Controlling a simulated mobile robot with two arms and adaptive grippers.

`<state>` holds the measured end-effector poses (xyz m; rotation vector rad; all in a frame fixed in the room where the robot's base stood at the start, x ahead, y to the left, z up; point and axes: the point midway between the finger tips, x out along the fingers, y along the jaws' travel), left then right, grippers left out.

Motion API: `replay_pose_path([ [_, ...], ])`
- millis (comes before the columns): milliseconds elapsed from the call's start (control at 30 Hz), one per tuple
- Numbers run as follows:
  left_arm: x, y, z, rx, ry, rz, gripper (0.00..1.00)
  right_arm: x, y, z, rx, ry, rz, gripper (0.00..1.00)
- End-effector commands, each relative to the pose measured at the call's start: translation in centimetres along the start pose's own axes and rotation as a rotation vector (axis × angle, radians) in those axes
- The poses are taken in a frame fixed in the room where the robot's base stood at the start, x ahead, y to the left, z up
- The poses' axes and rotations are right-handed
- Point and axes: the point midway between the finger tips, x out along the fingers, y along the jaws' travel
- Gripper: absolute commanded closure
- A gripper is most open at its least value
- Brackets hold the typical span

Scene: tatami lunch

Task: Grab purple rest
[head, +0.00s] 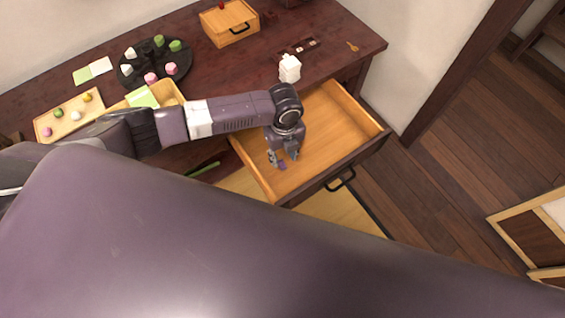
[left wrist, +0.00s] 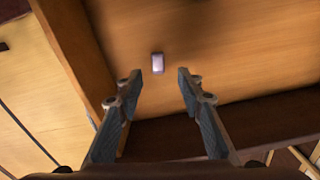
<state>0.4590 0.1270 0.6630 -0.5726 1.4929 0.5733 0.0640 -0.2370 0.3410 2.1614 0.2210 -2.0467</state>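The purple rest (left wrist: 158,63) is a small pale purple block lying on the wooden floor of the open drawer (head: 340,125). In the head view the rest (head: 282,166) shows as a small purple spot just by the fingertips. My left gripper (head: 283,158) reaches down into the drawer, near its front left part. In the left wrist view the left gripper (left wrist: 158,80) has its two fingers spread wide, with nothing between them. The rest lies between the finger lines, just beyond the tips. My right gripper is not in view.
The drawer's side wall (left wrist: 68,40) runs close to one finger. The drawer's rest is bare.

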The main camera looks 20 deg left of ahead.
Motion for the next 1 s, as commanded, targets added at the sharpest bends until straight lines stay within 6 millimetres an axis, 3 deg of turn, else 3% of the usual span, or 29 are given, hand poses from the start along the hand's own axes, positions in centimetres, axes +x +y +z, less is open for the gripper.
replay_pose_path([
  [133, 2.1, 0.5, 0.3, -0.002, 0.001, 0.002, 0.65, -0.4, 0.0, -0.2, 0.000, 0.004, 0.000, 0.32],
  [300, 4.1, 0.5, 0.3, -0.001, 0.000, 0.001, 0.65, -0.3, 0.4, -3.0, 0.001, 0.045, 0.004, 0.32],
  [433, 4.4, 0.4, 0.3, 0.000, 0.000, -0.001, 0.65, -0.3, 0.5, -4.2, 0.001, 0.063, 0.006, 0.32],
  [600, 4.4, 0.4, 0.3, 0.000, 0.000, -0.001, 0.66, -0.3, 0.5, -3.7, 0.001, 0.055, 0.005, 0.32],
  [900, 4.4, 0.4, 0.3, -0.001, 0.000, 0.000, 0.99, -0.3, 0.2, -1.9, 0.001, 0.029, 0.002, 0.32],
  [1000, 4.4, 0.4, 0.3, -0.001, 0.000, -0.001, 1.00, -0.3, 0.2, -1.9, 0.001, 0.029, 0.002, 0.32],
])
